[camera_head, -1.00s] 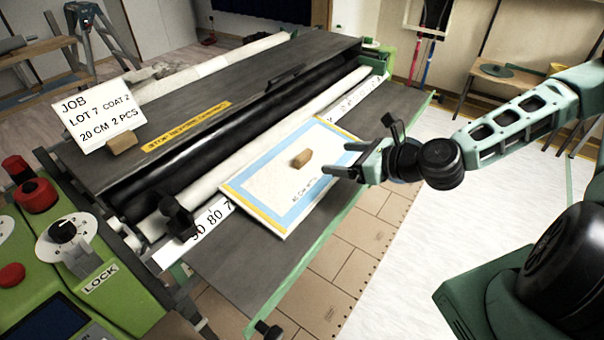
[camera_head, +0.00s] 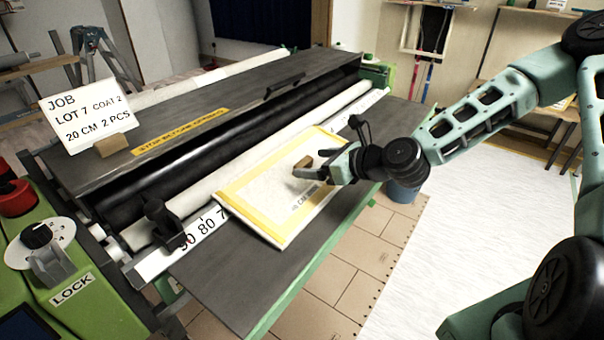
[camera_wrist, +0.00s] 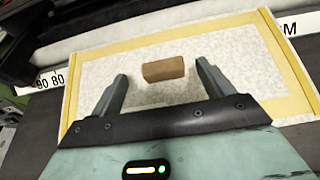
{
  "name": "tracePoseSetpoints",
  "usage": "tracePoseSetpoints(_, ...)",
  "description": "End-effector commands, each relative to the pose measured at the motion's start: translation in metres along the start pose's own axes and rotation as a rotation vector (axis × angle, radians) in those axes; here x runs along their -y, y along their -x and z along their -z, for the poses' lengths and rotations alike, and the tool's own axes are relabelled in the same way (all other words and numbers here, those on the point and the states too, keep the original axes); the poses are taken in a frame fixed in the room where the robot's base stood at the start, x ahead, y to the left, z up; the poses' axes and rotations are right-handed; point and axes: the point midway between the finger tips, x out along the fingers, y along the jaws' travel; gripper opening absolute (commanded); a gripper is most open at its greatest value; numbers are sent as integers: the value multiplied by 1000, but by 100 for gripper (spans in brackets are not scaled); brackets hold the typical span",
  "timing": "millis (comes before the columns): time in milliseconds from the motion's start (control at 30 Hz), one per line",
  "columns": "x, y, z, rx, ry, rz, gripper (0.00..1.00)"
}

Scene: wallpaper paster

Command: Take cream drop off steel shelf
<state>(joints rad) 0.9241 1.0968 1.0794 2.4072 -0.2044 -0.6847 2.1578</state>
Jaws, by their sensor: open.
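A pale cream sheet (camera_head: 262,193) with a yellow border lies on the dark grey front shelf (camera_head: 215,290) of the machine; it also shows in the wrist view (camera_wrist: 105,75). I cannot tell whether this is the cream drop, or whether this shelf is the steel one. A small brown block (camera_wrist: 163,69) rests on the sheet, partly hidden by my gripper in the head view. My gripper (camera_head: 318,168) is open over the sheet. In the wrist view its two fingers (camera_wrist: 161,76) point toward the block, one on each side, with gaps. Contact with the sheet cannot be told.
A white roll (camera_head: 265,137) and a ruler strip (camera_head: 180,247) run behind the sheet. A black knob (camera_head: 165,225) stands up at the left. A job card (camera_head: 92,115) leans on a block. The green LOCK panel (camera_head: 70,285) is at lower left.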

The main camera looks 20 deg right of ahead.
Motion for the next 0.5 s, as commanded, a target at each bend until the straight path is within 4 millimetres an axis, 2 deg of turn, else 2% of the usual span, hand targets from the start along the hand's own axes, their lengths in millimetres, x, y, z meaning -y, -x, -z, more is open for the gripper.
tracePoseSetpoints(200,2,-33,2,1,2,-2,80)
tracePoseSetpoints(300,2,-43,3,0,2,0,80)
tracePoseSetpoints(500,2,-47,3,0,0,0,80)
